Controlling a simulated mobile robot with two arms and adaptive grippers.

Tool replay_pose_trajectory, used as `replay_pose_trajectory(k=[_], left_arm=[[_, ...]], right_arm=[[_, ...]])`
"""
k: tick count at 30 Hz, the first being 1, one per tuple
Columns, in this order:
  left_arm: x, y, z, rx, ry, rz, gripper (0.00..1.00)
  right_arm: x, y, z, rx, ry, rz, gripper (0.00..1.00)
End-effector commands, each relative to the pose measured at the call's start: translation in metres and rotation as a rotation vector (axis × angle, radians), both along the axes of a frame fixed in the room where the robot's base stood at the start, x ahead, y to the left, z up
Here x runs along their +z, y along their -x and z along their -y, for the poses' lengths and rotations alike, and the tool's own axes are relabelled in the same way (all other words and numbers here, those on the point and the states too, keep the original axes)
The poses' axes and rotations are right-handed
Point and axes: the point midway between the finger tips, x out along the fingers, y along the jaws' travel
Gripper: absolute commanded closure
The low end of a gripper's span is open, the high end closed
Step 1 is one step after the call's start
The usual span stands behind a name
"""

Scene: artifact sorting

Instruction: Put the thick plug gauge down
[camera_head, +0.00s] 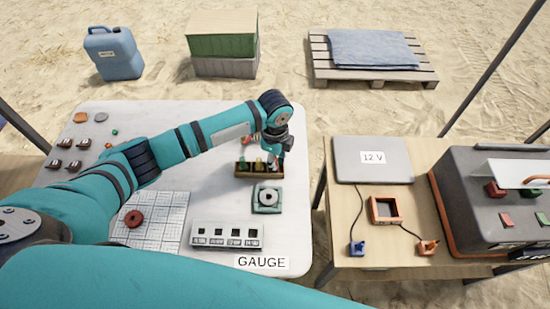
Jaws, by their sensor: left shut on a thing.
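My left gripper (276,156) reaches in from the left and points down at the right end of a small dark wooden rack (257,174) on the white table. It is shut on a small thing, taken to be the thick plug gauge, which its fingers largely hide. Other small plugs with coloured tops, such as a greenish one (259,163), stand in the rack left of the fingers. I cannot tell whether the held gauge touches the rack. My right gripper is not in view.
A grey-green block with a ring (268,198) sits just in front of the rack. A white slotted block (228,236), a gridded sheet (170,218) with a red-brown disc (134,218), and a GAUGE label (262,262) are nearer. Several small pieces lie at left.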

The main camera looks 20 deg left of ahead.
Motion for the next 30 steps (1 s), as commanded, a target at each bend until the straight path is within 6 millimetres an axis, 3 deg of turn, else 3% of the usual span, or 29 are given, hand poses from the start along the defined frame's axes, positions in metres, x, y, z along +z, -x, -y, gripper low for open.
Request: replay_pose_trajectory(k=[10, 11, 16, 25, 30], left_arm=[[-0.004, 0.000, 0.000, 0.001, -0.001, 0.000, 1.00], [-0.004, 0.000, 0.000, 0.001, -0.001, 0.000, 0.82], [-0.003, 0.000, 0.000, 0.001, -0.001, 0.000, 0.61], [0.000, 0.000, 0.000, 0.001, -0.001, 0.002, 0.61], [0.021, -0.002, 0.000, 0.001, 0.001, 0.006, 0.61]], right_arm=[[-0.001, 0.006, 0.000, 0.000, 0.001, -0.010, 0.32], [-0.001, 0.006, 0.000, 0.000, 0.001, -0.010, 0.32], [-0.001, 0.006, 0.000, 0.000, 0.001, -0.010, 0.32], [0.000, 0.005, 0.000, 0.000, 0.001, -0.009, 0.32], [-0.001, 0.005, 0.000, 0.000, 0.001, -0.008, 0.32]])
